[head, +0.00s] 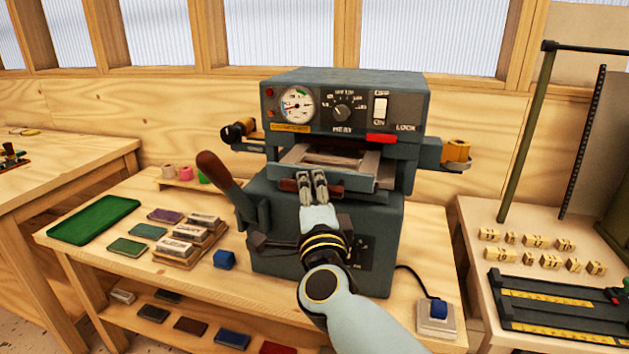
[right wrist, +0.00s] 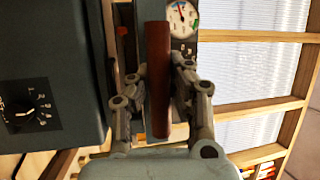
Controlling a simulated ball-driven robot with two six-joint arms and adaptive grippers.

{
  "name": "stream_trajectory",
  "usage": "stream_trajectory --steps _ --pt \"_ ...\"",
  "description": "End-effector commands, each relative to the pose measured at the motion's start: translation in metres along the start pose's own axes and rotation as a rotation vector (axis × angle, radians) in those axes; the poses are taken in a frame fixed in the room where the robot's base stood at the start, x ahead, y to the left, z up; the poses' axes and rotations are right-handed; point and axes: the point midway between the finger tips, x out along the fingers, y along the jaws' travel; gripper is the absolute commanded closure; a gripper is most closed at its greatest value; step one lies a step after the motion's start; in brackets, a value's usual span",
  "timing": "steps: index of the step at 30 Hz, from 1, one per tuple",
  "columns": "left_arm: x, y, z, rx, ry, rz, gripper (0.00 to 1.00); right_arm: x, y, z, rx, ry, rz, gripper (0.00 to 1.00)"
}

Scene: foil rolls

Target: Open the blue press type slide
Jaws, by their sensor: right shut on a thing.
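The blue-grey press (head: 415,105) stands on the wooden bench, with a gauge, dial and switch on its front. Its type slide (head: 362,181), a pale grey frame, sits in the opening below the panel, its front part showing. The slide's brown bar handle (head: 289,185) runs across its front. My right gripper (head: 312,178) is shut on this handle, which also stands between the fingers in the right wrist view (right wrist: 158,75). The fingers hide part of the handle. How far the slide is out is hard to tell. My left gripper is not in view.
A lever with a brown grip (head: 215,172) rises at the press's left side. A blue button box (head: 438,312) is at front right.

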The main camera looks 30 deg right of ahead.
Motion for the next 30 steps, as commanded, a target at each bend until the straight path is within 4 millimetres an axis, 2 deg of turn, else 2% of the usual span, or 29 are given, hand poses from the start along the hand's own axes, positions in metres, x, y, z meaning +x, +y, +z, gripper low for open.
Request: stream_trajectory --steps 8,9,15,24,26,30 --pt "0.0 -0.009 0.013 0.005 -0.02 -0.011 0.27 -0.001 0.003 0.0 -0.004 -0.002 0.005 1.0" --pt "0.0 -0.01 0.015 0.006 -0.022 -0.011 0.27 -0.001 0.003 0.0 -0.005 -0.002 0.005 0.8" --pt "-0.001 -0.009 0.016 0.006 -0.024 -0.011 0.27 -0.001 0.002 0.0 -0.003 -0.001 0.003 0.56" --pt "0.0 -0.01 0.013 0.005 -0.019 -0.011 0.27 0.001 -0.003 0.0 -0.001 0.0 0.001 0.56" --pt "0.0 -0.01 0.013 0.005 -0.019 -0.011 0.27 0.002 -0.009 -0.001 0.0 0.002 0.0 0.56" --pt "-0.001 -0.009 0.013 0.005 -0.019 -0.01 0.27 0.006 -0.034 -0.003 0.003 0.002 -0.003 0.56"
